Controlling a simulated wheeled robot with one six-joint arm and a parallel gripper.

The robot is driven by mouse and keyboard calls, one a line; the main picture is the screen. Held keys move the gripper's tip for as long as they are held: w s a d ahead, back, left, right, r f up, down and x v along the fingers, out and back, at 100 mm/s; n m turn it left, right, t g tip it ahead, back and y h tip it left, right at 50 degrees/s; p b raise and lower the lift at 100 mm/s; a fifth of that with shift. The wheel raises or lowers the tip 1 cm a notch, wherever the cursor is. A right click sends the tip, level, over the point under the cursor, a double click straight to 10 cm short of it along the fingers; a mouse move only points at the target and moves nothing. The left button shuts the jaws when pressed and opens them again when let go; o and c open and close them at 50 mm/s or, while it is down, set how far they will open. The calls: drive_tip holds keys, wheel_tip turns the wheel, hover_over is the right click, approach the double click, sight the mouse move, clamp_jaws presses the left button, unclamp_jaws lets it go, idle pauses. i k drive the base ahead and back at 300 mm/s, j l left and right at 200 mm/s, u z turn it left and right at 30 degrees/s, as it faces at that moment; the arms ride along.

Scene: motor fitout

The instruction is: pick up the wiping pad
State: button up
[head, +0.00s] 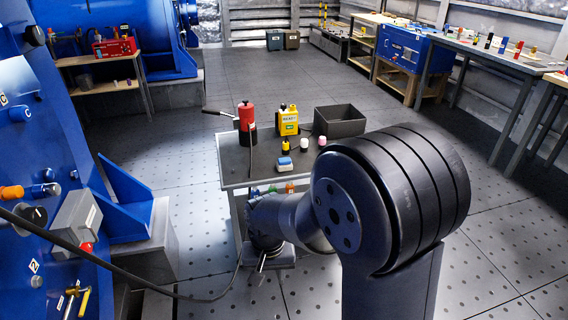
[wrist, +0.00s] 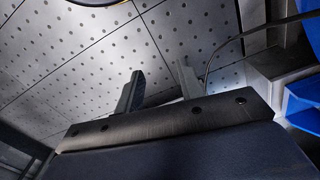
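A small blue and white block (head: 284,164), which looks like the wiping pad, lies on the grey table (head: 235,165) near its middle front. My gripper (head: 262,262) hangs low before the front edge of that table, below and apart from the block. In the wrist view the two fingers of my gripper (wrist: 159,88) stand apart with nothing between them.
On the table are a red canister (head: 246,115), a yellow bottle (head: 289,120), a dark bin (head: 340,121) and several small bottles. A blue bracket (head: 125,200) and a blue machine panel (head: 40,140) stand at left. A cable (head: 150,287) crosses the lower left.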

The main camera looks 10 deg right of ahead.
sight(285, 163)
drive_tip(key=i+l, duration=0.25)
drive_tip(key=i, duration=0.25)
drive_tip(key=i+l+u, duration=0.15)
drive_tip(key=i, duration=0.35)
drive_tip(key=i+l, duration=0.35)
drive_tip(key=i, duration=0.15)
drive_tip(key=i+l+u, duration=0.15)
drive_tip(key=i+l, duration=0.15)
drive_tip(key=i, duration=0.2)
